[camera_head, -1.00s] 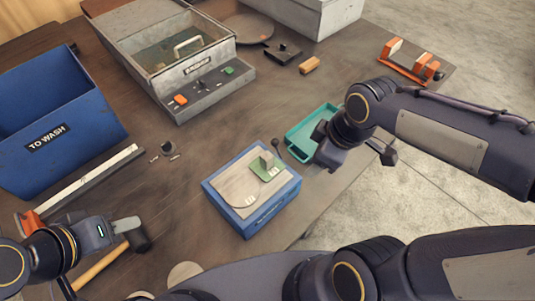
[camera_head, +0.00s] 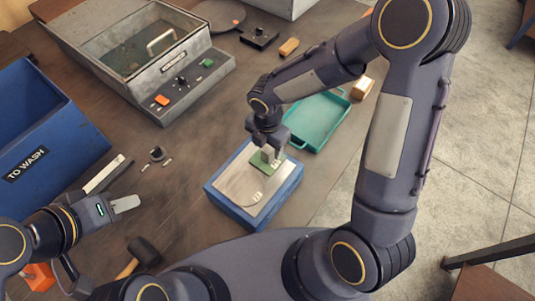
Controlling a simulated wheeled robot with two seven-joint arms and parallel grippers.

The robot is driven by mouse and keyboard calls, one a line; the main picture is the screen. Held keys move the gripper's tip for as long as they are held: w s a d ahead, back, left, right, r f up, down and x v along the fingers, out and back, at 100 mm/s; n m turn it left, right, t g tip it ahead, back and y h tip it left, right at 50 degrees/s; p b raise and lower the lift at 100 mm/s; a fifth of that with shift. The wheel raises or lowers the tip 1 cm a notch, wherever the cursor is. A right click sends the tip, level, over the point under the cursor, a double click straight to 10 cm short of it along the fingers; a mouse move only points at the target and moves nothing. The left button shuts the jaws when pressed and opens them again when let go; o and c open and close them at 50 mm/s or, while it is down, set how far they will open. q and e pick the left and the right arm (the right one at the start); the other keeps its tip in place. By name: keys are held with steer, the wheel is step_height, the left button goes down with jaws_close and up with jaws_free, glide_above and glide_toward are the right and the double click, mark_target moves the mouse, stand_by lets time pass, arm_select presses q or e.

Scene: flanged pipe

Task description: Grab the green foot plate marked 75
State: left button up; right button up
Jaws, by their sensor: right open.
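The green foot plate (camera_head: 257,169) lies on the grey top of a blue box (camera_head: 240,207), near the box's far right side. It carries a small white marking, too small to read, and an upright grey piece. My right gripper (camera_head: 268,152) points down right over the plate, with its open fingers around or beside the upright piece; I cannot tell whether they touch it. The gripper hides part of the plate. My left gripper (camera_head: 122,204) is at the left, well away from the box, and I cannot make out its finger gap.
A teal tray (camera_head: 321,140) lies right behind the blue box. The blue "TO WASH" bin (camera_head: 75,130) stands at the left. A grey washing basin (camera_head: 190,85) with buttons stands at the back. A black mallet (camera_head: 144,251) lies at the front left.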

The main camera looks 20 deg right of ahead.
mark_target(264, 159)
steer(key=shift+f, duration=1.2)
jaws_close()
